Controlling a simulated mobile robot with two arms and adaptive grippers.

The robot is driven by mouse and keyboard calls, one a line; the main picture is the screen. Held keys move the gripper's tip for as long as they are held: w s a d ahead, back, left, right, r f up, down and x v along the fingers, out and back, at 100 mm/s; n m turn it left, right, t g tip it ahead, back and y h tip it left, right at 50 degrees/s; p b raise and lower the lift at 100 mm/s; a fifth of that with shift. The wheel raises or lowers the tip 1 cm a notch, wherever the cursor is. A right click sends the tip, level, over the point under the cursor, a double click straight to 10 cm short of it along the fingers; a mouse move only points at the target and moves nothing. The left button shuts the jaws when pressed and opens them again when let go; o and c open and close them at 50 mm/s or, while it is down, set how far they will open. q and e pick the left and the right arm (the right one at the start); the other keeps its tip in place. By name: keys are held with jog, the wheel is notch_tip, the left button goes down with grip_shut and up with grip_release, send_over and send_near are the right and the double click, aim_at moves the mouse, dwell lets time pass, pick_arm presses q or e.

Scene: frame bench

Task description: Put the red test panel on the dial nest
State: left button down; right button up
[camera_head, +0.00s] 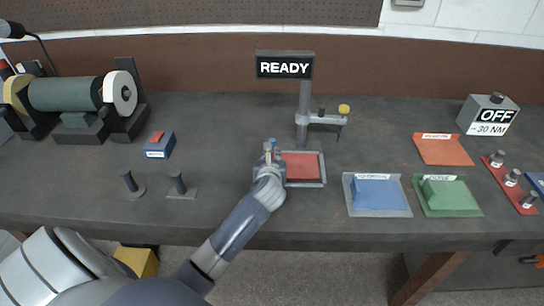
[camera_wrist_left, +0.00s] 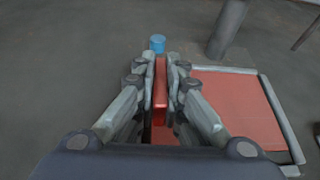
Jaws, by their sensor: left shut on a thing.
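My left gripper (camera_head: 268,158) is at the left edge of the dial nest (camera_head: 322,168), a grey square frame around a flat red surface below the dial post. In the left wrist view, the gripper (camera_wrist_left: 160,80) is shut on a narrow red piece, which I take as the red test panel (camera_wrist_left: 160,88). More red shows low between the fingers. I cannot tell whether the held piece joins the red surface inside the nest frame (camera_wrist_left: 279,112). A small blue cylinder (camera_wrist_left: 157,44) is just beyond the fingertips. My right gripper is not in view.
The dial post (camera_head: 304,105) with its side arm rises behind the nest, under a READY sign (camera_head: 285,67). Blue (camera_head: 378,209), green (camera_head: 470,209) and orange (camera_head: 443,151) trays lie to the right. Two dark pegs (camera_head: 131,184) and a small blue block (camera_head: 159,153) stand left.

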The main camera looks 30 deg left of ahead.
pick_arm(q)
jog(key=c, duration=1.7)
grip_release()
jog(key=shift+r, duration=0.1)
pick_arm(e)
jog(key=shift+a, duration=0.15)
pick_arm(q)
jog(key=shift+s+d, duration=0.2)
jog(key=shift+s, duration=0.05)
jog(key=v, duration=0.9)
jog(key=shift+s+d+r, duration=0.2)
jog(key=shift+s, duration=0.1)
jog(key=shift+v, duration=0.8)
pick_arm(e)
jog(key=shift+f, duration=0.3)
